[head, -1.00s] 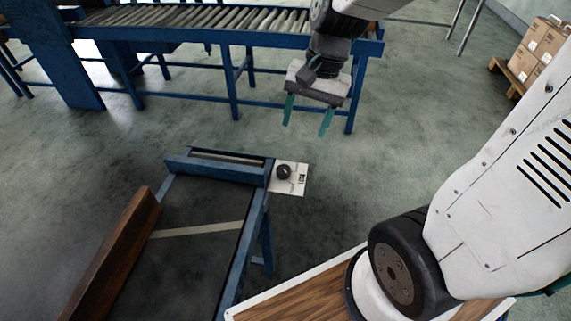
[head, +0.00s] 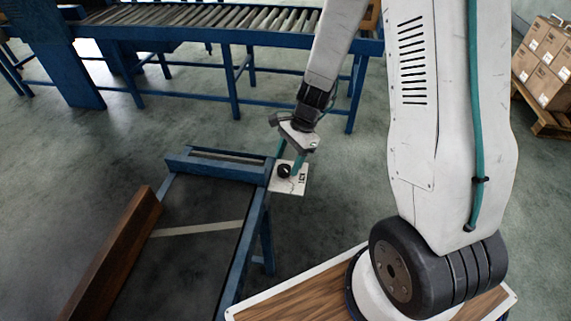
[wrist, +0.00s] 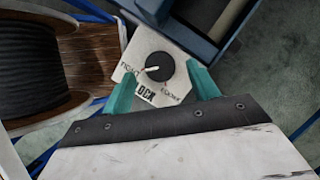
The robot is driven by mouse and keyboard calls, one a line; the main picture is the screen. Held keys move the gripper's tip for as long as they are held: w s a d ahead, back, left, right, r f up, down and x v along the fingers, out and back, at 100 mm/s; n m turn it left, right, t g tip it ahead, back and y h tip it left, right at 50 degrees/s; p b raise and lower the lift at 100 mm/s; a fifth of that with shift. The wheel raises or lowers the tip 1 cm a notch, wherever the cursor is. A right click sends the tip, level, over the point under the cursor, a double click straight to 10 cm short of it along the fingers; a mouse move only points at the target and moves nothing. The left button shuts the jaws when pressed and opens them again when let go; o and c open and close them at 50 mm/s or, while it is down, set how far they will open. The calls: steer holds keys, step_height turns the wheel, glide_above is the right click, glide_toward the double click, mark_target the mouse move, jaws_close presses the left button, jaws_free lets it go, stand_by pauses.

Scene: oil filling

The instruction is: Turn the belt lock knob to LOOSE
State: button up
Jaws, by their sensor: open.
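The belt lock knob (wrist: 160,66) is round and black with a white pointer line, on a white plate (wrist: 172,98) lettered TIGHT, LOCK and LOOSE. In the wrist view its pointer aims left, toward the TIGHT lettering. My gripper (wrist: 161,68) is open, with one teal finger on each side of the knob and gaps showing. In the head view the knob (head: 284,171) sits on the plate at the belt frame's far right corner. My gripper (head: 288,164) is right over it, pointing down. I cannot tell how far the fingertips are above the plate.
The blue-framed belt (head: 200,265) lies left of the knob, with a brown wooden rail (head: 112,260) along it. A blue roller conveyor (head: 225,42) stands behind across open floor. Boxes on a pallet (head: 548,75) are at the far right.

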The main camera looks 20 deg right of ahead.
mark_target(283, 170)
steer(key=shift+x, duration=1.15)
steer(key=shift+c, duration=0.2)
steer(key=c, duration=0.9)
steer(key=shift+c, duration=0.2)
